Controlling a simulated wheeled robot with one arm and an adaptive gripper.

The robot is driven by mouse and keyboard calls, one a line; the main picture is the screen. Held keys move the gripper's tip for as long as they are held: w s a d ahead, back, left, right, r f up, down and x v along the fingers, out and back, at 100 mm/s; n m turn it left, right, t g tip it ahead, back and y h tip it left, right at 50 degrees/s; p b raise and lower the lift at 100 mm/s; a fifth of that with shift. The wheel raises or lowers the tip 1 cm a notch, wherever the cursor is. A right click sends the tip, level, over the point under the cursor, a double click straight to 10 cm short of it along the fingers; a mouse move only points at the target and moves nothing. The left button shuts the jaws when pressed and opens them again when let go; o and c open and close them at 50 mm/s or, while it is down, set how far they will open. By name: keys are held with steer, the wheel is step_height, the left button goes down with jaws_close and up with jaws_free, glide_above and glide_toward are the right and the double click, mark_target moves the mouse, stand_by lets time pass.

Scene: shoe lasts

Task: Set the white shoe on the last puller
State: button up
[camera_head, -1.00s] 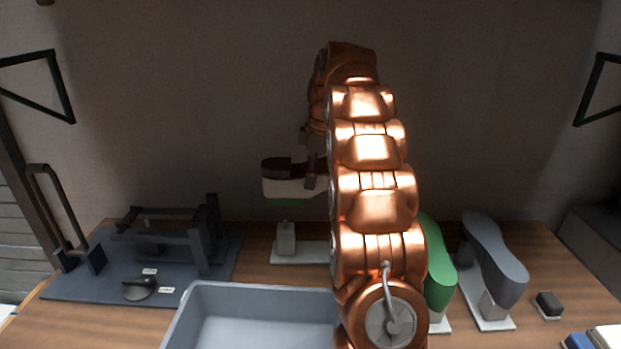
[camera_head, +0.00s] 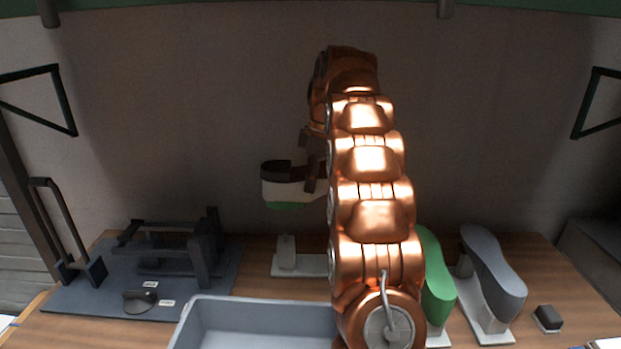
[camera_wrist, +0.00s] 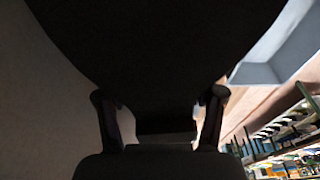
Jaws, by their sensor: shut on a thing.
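The white shoe (camera_head: 285,189) has a dark collar and a green underside. It hangs in the air above a low stand, left of my arm. My gripper (camera_head: 313,180) is shut on it at its right side. In the wrist view my two fingers (camera_wrist: 160,118) stand on either side of a dark shape, and a large dark mass fills the upper part. The shoe's right end is hidden by the gripper and arm. What looks like the last puller, a dark frame (camera_head: 207,252), stands on a blue-grey mat (camera_head: 75,292) at the left, apart from the shoe.
A grey bin (camera_head: 250,301) sits at front centre. A stand with a light base (camera_head: 300,265) is below the shoe. A green last (camera_head: 436,280) and a grey last (camera_head: 494,265) stand on the right, with a small dark block (camera_head: 548,317) beyond. A dark knob (camera_head: 138,301) lies on the mat.

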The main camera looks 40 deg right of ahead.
steer(key=shift+r+g+p, duration=0.1)
steer(key=shift+g+p, duration=0.5)
steer(key=shift+p, duration=0.85)
